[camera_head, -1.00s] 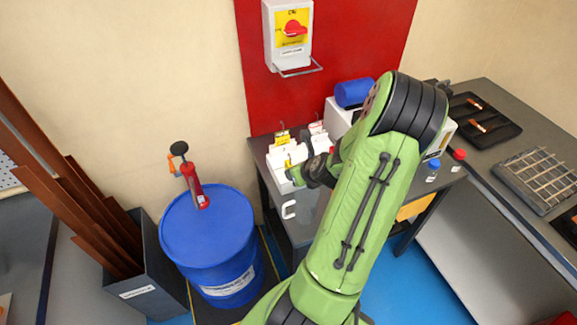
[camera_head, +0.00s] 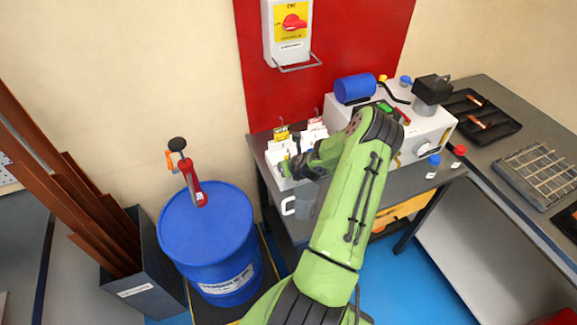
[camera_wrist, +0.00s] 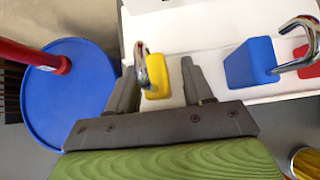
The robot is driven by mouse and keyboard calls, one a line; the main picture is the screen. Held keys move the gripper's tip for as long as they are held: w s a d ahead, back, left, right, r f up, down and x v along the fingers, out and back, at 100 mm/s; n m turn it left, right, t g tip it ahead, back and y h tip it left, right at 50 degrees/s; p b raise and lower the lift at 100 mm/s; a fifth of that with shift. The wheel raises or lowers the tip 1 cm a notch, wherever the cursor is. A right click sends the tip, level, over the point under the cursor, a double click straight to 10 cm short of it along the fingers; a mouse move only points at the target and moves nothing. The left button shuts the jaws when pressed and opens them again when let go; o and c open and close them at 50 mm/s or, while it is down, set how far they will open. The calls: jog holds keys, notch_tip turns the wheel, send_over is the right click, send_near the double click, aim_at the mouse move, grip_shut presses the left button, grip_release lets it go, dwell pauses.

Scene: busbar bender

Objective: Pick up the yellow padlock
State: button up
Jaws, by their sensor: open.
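The yellow padlock (camera_wrist: 157,83) lies in the white tray (camera_wrist: 200,30), seen in the wrist view. Its metal shackle points up toward the camera. My gripper (camera_wrist: 160,80) is open, with one dark finger on each side of the padlock and a gap visible to each. I cannot tell how deep the fingers reach beside it. In the head view my gripper (camera_head: 293,168) is at the white tray (camera_head: 279,151), and my arm hides part of it.
A blue padlock (camera_wrist: 250,62) and a red padlock (camera_wrist: 307,60) sit right of the yellow one. A blue barrel (camera_head: 208,235) stands left of the table.

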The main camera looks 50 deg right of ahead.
jog(key=shift+a+r, duration=0.1)
jog(key=c, duration=0.9)
grip_shut()
